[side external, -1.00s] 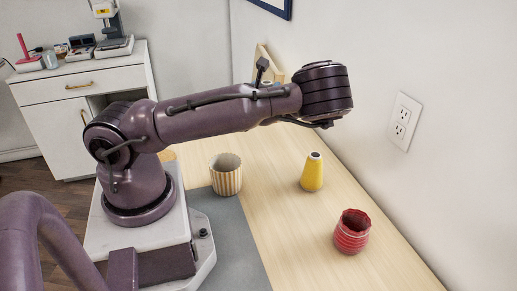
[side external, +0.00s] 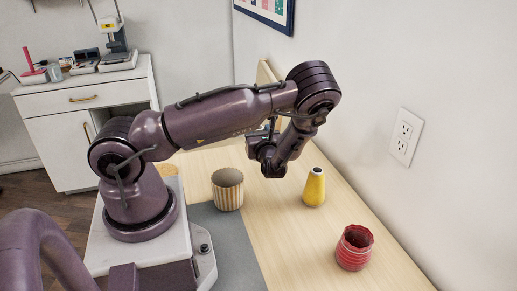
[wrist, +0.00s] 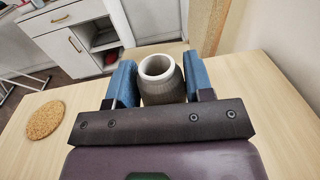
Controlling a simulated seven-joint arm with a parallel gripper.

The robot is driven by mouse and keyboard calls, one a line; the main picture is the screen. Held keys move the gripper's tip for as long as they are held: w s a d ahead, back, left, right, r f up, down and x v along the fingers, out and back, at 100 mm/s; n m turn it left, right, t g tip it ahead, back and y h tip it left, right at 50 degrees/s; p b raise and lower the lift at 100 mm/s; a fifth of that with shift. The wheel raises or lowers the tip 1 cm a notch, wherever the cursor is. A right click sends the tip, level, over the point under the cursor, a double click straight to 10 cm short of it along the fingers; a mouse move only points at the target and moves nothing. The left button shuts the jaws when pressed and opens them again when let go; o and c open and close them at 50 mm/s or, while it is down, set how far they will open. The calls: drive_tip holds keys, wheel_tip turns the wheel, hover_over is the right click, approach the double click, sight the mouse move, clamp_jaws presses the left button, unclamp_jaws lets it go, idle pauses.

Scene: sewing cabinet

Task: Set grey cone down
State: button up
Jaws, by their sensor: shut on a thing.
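The grey cone (wrist: 160,80) shows in the wrist view between the two blue finger pads of my gripper (wrist: 161,84). It has a round open end with a pale rim facing the camera. My gripper is shut on it. In the side external view the wrist hangs over the table behind the striped cup and the yellow cone, and my arm hides the fingers and the grey cone. I cannot tell whether the cone touches the table.
A striped cup (side external: 227,190), a yellow cone (side external: 314,187) and a red ribbed cup (side external: 354,248) stand on the wooden table (side external: 285,235). A cork disc (wrist: 45,120) lies at the left in the wrist view. A wall with an outlet (side external: 404,136) borders the right side.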

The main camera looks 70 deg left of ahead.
drive_tip(key=shift+f, duration=2.05)
drive_tip(key=o, duration=0.9)
drive_tip(key=shift+f, duration=0.15)
drive_tip(key=shift+o, duration=0.2)
drive_tip(key=shift+d, duration=0.35)
drive_tip(key=d, duration=0.6)
drive_tip(key=shift+s+d+r, duration=0.2)
drive_tip(key=shift+s+d, duration=0.1)
drive_tip(key=shift+d, duration=0.1)
